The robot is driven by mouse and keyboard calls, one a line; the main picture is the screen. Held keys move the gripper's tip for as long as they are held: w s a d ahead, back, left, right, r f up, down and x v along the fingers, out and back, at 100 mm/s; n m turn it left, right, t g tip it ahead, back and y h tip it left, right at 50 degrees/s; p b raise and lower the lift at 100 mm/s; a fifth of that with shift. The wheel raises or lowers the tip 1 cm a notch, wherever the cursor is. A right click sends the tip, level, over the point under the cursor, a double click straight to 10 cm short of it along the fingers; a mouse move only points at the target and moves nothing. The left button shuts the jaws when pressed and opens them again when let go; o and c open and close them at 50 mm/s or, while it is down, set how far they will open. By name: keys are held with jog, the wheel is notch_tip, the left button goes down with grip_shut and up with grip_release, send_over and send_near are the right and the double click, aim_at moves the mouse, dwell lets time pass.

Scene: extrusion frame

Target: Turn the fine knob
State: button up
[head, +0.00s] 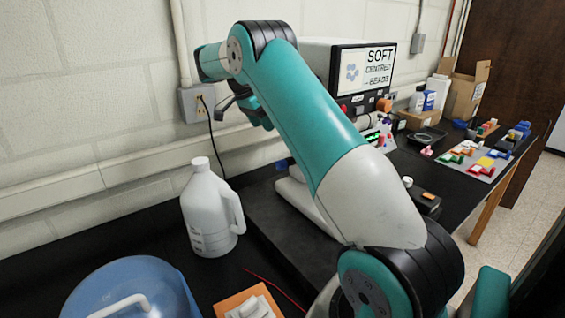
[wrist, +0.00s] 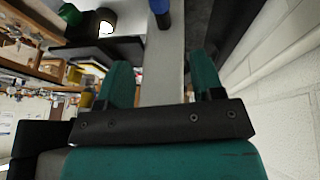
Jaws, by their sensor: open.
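My gripper (head: 246,110) is beyond my raised arm in the head view, high and near the wall, partly hidden by the arm. In the wrist view my gripper (wrist: 162,78) is open, with its two green fingers apart. A pale grey bar (wrist: 167,62) shows between the fingers, with a blue round part (wrist: 159,10) at its far end. I cannot tell whether this blue part is the fine knob. In the head view a small blue part (head: 282,164) sits beside a white stand (head: 302,197), mostly hidden behind my arm.
A white jug (head: 208,212) stands left of the stand, with a blue tub (head: 135,285) at the front left. A screen unit (head: 365,72) is behind my arm. A bead tray (head: 476,160) and boxes (head: 466,95) are at right. A cable (head: 217,140) hangs on the wall.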

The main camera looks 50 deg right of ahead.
aim_at(283, 160)
jog(key=x, duration=1.5)
jog(key=shift+f+p, duration=0.35)
jog(key=shift+p, duration=0.05)
jog(key=shift+c, duration=0.2)
jog(key=c, duration=0.9)
jog(key=t+b, duration=0.1)
jog(key=b, duration=0.3)
jog(key=shift+d+f, duration=0.1)
jog(key=shift+f, duration=0.25)
jog(key=t+b, duration=0.2)
jog(key=b, duration=0.6)
jog(key=shift+s+m+t+h, duration=0.15)
jog(key=shift+m+t+h, duration=0.15)
jog(key=shift+m+h, duration=0.1)
jog(key=t+b, duration=0.1)
jog(key=b, duration=0.3)
jog(key=shift+r, duration=0.1)
jog(key=shift+r+t+h, duration=0.3)
jog(key=shift+t, duration=0.1)
